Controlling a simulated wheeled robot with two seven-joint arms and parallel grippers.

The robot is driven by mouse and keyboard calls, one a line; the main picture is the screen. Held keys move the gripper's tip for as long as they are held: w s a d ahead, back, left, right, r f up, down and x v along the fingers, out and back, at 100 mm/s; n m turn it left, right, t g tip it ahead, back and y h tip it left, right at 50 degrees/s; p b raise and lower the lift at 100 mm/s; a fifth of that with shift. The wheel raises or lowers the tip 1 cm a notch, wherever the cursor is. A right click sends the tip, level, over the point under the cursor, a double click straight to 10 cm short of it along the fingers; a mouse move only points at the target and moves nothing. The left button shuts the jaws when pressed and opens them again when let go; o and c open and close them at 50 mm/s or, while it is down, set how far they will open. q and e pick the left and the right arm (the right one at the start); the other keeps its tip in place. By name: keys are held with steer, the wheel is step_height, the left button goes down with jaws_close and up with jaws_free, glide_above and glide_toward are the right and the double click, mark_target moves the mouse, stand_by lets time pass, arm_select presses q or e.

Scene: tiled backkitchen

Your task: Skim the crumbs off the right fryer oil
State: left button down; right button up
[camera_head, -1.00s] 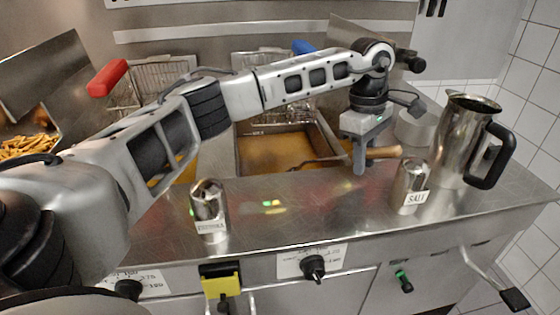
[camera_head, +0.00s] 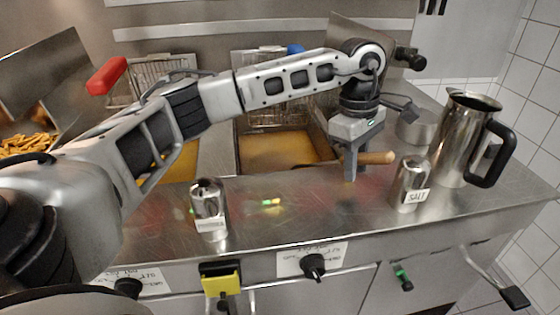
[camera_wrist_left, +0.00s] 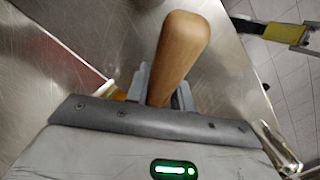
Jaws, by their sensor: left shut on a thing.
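The right fryer's oil (camera_head: 275,150) is golden brown in its open vat, in the middle of the head view. My left gripper (camera_head: 350,172) is over the steel counter at the vat's front right corner, shut on a tool with a wooden handle (camera_head: 378,157). The handle points right in the head view. It also shows between the fingers in the left wrist view (camera_wrist_left: 182,45). A thin part of the tool reaches left toward the vat's front edge; its working end cannot be made out. Crumbs are too small to tell. My right gripper is not in view.
A salt shaker (camera_head: 411,185) and a steel jug (camera_head: 466,140) stand right of the gripper. Another shaker (camera_head: 208,210) stands at the counter's front. A basket (camera_head: 262,90) hangs behind the right vat. A round steel container (camera_head: 418,128) stands behind the salt shaker.

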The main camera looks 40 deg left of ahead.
arm_select(q)
steer(key=shift+d+r, duration=0.1)
steer(key=shift+d, duration=0.15)
steer(key=shift+r, duration=0.1)
steer(key=r+p, duration=0.1)
steer(key=r, duration=0.1)
steer(key=r+p, duration=0.2)
steer(key=r, duration=0.1)
steer(key=s+d+r+p, duration=0.1)
steer(key=r+p, duration=0.1)
steer(key=shift+r, duration=0.3)
stand_by(0.4)
